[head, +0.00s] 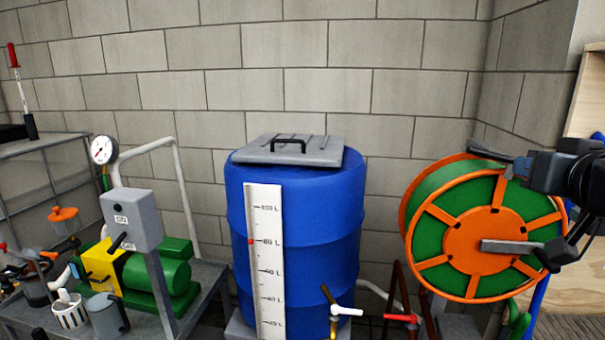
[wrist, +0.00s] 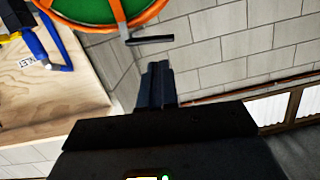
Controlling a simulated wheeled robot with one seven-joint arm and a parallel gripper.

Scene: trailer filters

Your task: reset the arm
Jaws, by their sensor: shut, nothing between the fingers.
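My gripper (head: 516,166) is at the right of the head view, raised in front of the upper right of the hose reel. Its dark fingers point left and overlap the reel's rim in the picture. In the wrist view my gripper (wrist: 157,72) shows with its two dark fingers together and nothing between them. The hose reel (head: 478,240) is green with an orange frame and a grey crank handle; its lower edge (wrist: 112,25) shows at the top of the wrist view. I cannot tell the exact gap between fingers and reel.
A blue barrel (head: 335,230) with a grey lid (head: 325,155) and level scale stands at the centre. A green pump (head: 165,278) and gauge (head: 102,150) are at left. A wooden board (wrist: 50,95) is near my arm. A block wall (head: 300,50) is behind.

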